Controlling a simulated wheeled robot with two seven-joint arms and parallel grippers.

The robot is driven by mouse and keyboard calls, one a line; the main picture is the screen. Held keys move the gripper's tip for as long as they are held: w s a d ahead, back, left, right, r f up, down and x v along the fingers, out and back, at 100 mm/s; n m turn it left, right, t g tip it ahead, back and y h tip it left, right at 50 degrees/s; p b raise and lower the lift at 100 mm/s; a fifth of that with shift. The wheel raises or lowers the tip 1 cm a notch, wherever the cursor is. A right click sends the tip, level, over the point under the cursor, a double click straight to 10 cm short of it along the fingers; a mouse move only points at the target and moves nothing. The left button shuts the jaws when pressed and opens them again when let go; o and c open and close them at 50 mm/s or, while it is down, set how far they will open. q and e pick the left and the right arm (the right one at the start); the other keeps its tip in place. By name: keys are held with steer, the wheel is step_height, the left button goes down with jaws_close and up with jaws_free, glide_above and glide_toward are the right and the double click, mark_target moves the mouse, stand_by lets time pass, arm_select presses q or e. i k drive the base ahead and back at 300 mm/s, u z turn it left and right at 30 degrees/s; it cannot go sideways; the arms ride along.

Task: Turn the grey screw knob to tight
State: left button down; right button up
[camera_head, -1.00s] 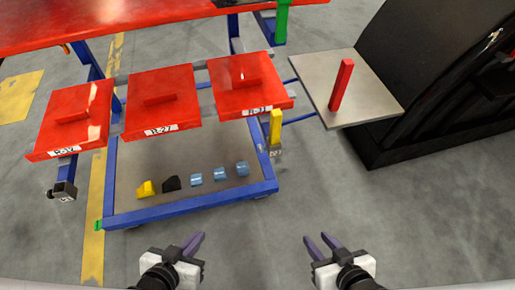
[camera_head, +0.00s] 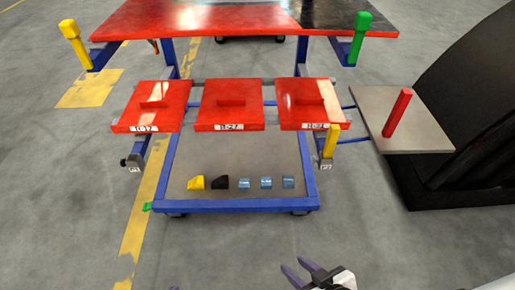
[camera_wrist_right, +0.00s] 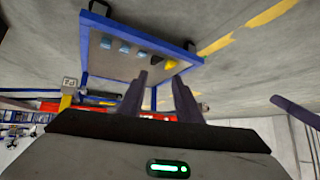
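No part is clearly recognisable as the grey screw knob. Small grey-black fittings sit on the cart's frame: a left one (camera_head: 132,162) below the left red panel and a right one (camera_head: 323,166) under the yellow post (camera_head: 330,141). Their details are too small to read. My right gripper (camera_head: 292,263) is open and empty at the bottom of the head view, apart from the cart. Its parted fingers (camera_wrist_right: 158,80) also show in the right wrist view. A dark finger, seemingly of my left gripper (camera_wrist_right: 296,112), shows at that view's right edge; its opening is hidden.
The blue-framed cart (camera_head: 240,205) carries a grey shelf with several small blocks and three red panels (camera_head: 229,115) above. A grey plate (camera_head: 425,142) with a red post is at right, beside a black structure (camera_head: 475,110). Floor in front is clear.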

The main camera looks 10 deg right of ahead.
mark_target(313, 159)
steer(key=u, duration=0.5)
steer(key=i, duration=1)
steer(key=z, duration=2.1)
